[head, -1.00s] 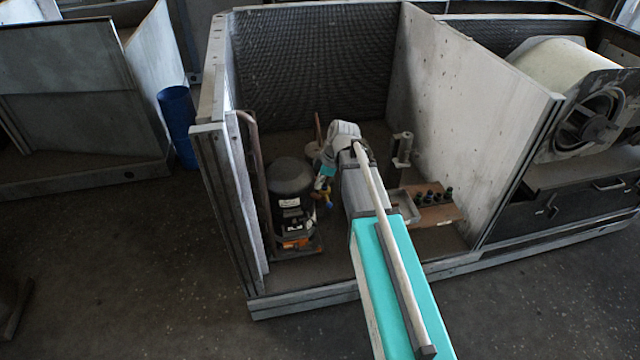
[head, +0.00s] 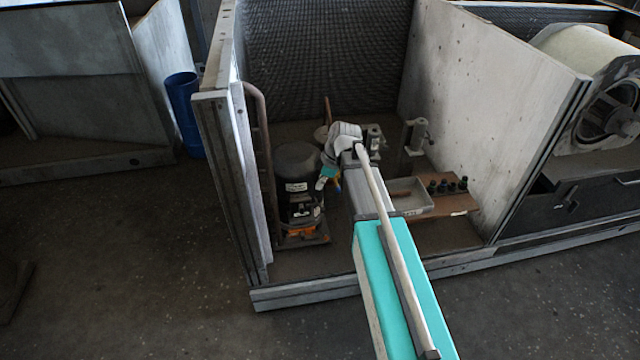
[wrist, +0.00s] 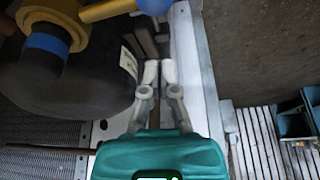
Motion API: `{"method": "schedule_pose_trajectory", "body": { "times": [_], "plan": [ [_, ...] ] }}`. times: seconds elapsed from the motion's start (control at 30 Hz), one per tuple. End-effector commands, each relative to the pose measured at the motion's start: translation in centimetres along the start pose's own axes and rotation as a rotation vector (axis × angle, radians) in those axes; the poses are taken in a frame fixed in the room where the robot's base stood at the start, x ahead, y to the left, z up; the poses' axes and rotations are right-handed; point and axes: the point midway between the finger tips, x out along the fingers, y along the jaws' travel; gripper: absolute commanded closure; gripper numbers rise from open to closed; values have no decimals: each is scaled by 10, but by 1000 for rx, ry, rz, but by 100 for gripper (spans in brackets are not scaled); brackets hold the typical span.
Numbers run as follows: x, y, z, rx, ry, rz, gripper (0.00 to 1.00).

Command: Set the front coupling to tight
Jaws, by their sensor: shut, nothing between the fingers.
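A black compressor tank (head: 298,188) with an orange part low on its front stands in the open housing bay. In the wrist view the dark tank (wrist: 70,85) fills the upper left. A brass-coloured ring fitting (wrist: 85,40) with a blue band sits over it, and a brass pipe runs from there toward a blue knob (wrist: 157,5) at the top edge. I cannot tell which fitting is the front coupling or how it is set. My gripper (wrist: 159,72) is shut and empty, below the blue knob and right of the tank. In the head view my wrist partly hides the fittings.
The bay has a left wall post (head: 222,170) and a right grey panel (head: 500,105). A shallow tray (head: 412,207) and a brown board with dark knobs (head: 455,200) lie right of my arm. A blue bin (head: 185,115) stands outside at left. The front floor is open.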

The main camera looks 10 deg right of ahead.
Motion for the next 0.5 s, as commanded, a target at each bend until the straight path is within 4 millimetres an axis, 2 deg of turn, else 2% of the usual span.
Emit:
{"method": "schedule_pose_trajectory", "body": {
  "times": [0.03, 0.2, 0.5],
  "plan": [
    [-2, 0, 10, 4, -1, 2, 100],
    [-5, 0, 26, 4, 0, 1, 100],
    [-7, 0, 35, 1, 0, 0, 100]
  ]
}}
